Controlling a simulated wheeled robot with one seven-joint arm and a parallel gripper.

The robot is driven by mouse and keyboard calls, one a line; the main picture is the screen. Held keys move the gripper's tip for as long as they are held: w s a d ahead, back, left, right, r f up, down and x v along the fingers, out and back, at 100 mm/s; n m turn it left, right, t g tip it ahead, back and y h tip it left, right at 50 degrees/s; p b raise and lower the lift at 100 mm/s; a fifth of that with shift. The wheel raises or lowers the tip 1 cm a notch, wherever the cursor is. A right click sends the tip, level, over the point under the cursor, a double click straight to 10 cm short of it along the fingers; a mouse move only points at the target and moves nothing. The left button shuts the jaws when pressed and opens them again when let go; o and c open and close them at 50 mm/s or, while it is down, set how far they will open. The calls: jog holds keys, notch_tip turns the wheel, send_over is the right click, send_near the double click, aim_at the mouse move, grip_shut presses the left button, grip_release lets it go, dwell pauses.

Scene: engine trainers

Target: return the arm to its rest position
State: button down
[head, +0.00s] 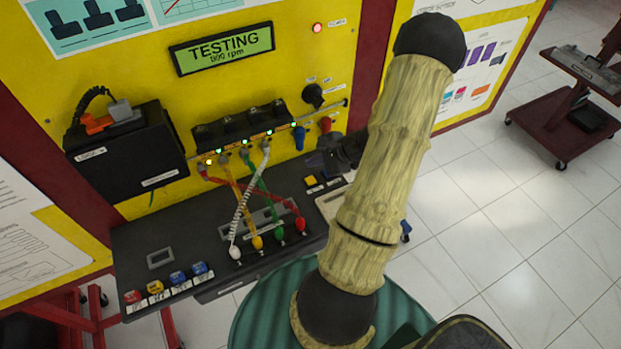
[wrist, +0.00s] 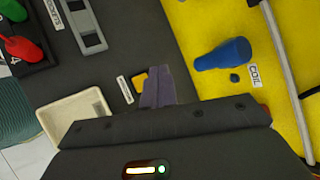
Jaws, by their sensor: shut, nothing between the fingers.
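My arm reaches up and over in the head view, with its tan, bamboo-like links in front of the right part of the trainer. My gripper (head: 322,160) is beside the panel's lower right, close above the yellow button (head: 310,181). In the wrist view my gripper's fingers (wrist: 157,88) are together and hold nothing. They partly cover the yellow button (wrist: 139,80). A blue knob (wrist: 225,55) labelled COIL sticks out of the yellow panel to the right of the fingers, apart from them.
The yellow panel (head: 240,100) bears a display (head: 222,50) reading TESTING. Red, yellow, green and white leads (head: 264,190) run from it to the dark console (head: 150,235). A beige tray (wrist: 70,108) is left of the fingers. A red cart (head: 565,110) stands on open tiled floor at right.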

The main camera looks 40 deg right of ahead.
dwell(0.7)
jog(key=s+a+r+n+g+h, duration=0.2)
jog(key=s+a+r+n, duration=0.1)
jog(key=a+r+n, duration=0.4)
jog(key=s+a+r+n+g+h, duration=0.2)
jog(key=a+r+n, duration=0.6)
jog(key=a+n, duration=0.6)
jog(key=s+a+g, duration=0.1)
jog(key=a, duration=0.4)
jog(key=shift+a+g, duration=0.15)
jog(key=shift+g, duration=0.15)
